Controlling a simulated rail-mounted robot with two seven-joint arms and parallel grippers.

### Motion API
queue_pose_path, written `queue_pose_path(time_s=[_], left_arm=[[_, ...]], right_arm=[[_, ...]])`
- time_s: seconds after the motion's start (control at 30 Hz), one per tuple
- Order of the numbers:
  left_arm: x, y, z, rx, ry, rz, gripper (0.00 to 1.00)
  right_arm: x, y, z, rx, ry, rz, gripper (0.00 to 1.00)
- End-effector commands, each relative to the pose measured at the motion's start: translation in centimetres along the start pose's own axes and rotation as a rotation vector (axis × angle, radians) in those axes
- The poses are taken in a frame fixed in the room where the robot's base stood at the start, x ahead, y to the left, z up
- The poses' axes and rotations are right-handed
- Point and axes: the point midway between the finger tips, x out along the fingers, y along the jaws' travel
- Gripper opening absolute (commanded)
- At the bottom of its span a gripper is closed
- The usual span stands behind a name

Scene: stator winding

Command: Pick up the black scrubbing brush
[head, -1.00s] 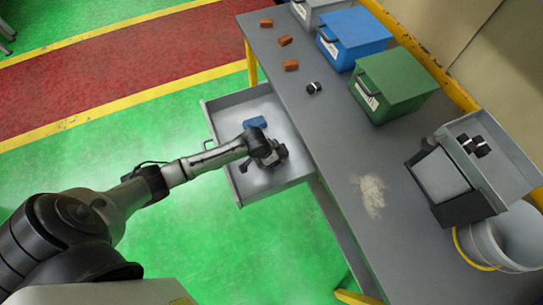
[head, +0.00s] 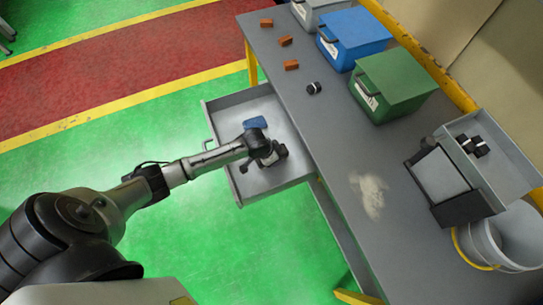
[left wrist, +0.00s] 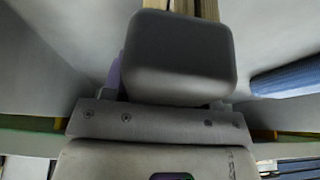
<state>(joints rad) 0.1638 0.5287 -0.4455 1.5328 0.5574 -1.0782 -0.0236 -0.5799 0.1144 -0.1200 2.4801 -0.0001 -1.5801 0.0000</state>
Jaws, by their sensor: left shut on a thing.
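My left gripper (head: 270,154) reaches down into the open grey drawer (head: 236,101) and is shut. The dark thing at its jaws appears to be the black scrubbing brush (head: 281,151), mostly hidden by the gripper in the head view. In the left wrist view a dark rounded block fills the upper middle, and tan strips, perhaps bristles (left wrist: 185,7), show at the top edge. I cannot tell whether the brush is clear of the drawer floor. My right gripper is not in view.
A blue item (head: 255,123) lies in the drawer beside my gripper. On the grey table (head: 320,130) are several orange blocks (head: 285,41), a small black-and-white part (head: 314,88), lidded bins including a green one (head: 400,80), a pale powder patch (head: 371,195) and a bucket (head: 510,240).

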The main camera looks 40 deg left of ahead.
Motion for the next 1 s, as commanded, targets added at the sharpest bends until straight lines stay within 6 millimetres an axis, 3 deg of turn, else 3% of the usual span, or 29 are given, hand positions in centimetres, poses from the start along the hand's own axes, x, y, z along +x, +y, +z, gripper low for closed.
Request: queue_pose_path(time_s=[0.17,0.5,0.8,1.0], left_arm=[[0.0,0.0,0.0,0.0,0.001,0.0,0.26],[-0.3,-0.1,-0.1,0.002,0.002,-0.001,0.26],[-5.8,-0.1,-2.5,0.002,0.002,-0.001,0.26],[-8.4,-0.1,-3.5,0.001,0.002,-0.001,0.26]], right_arm=[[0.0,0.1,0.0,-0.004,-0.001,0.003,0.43],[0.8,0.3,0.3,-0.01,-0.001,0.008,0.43],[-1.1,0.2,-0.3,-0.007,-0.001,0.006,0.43],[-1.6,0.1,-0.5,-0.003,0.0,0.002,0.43]])
